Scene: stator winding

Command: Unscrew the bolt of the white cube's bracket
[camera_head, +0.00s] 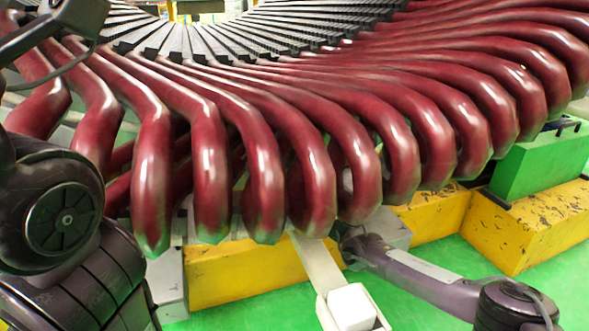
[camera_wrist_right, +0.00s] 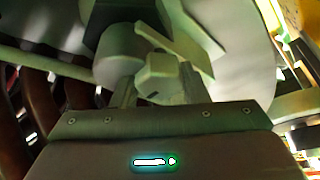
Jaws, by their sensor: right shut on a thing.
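The white cube (camera_head: 350,308) sits at the lower end of a pale bar-like bracket (camera_head: 316,264) below the red coils in the head view. My right arm reaches in from the lower right, and its wrist end (camera_head: 362,248) is beside the bracket, under the coils. Its fingertips are hidden there. In the right wrist view my right gripper (camera_wrist_right: 157,88) is shut on a small faceted pale piece, apparently the bolt (camera_wrist_right: 163,76). A pale angled bar (camera_wrist_right: 172,45) lies just beyond it. My left arm fills the left edge; its fingers are not seen.
Large red coils (camera_head: 265,175) hang over the work area, close above my right arm. Yellow blocks (camera_head: 245,275) and a green block (camera_head: 540,163) stand beneath and to the right. Green floor (camera_head: 430,290) is open at the lower right.

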